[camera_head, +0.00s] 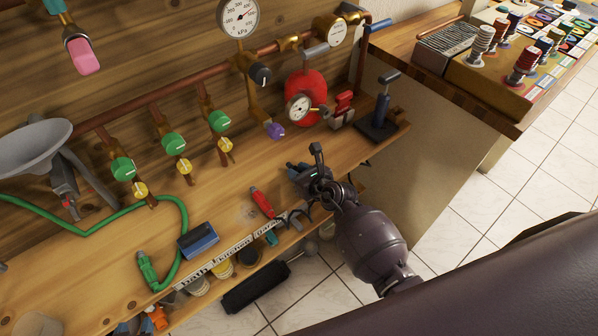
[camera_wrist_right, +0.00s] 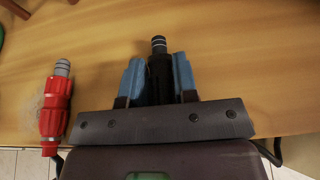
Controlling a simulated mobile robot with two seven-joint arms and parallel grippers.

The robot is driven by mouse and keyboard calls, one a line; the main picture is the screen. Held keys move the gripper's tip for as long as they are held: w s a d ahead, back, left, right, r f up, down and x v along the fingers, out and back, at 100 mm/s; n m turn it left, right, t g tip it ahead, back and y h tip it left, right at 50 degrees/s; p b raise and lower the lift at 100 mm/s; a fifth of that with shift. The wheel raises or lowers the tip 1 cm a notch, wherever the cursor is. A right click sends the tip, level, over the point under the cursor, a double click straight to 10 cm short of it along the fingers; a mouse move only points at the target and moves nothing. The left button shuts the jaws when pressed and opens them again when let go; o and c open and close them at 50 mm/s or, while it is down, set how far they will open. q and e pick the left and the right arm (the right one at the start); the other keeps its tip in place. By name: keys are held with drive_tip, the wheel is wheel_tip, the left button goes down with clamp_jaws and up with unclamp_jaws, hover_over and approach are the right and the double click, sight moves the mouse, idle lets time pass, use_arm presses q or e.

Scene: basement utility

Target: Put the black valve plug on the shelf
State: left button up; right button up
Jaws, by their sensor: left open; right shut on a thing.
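The black valve plug (camera_wrist_right: 158,75) is between the blue fingers of my right gripper (camera_wrist_right: 157,80) in the right wrist view, its ringed tip pointing away over the wood. I cannot tell whether it touches the surface. In the head view my right gripper (camera_head: 308,176) is over the right part of the wooden bench (camera_head: 228,190), and the plug is hard to make out there. A lower shelf with jars shows partly below the bench's labelled front edge (camera_head: 235,250). My left gripper is not in view.
A red plug (camera_head: 262,202) lies near the front edge; it also shows in the right wrist view (camera_wrist_right: 55,112). A blue block (camera_head: 198,240), a green hose (camera_head: 148,270) and a black stand (camera_head: 378,125) are on the bench. Copper pipes with green valves (camera_head: 174,143) run along the back.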

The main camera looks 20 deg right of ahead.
drive_tip(key=shift+s+f, duration=0.15)
drive_tip(key=shift+f, duration=0.15)
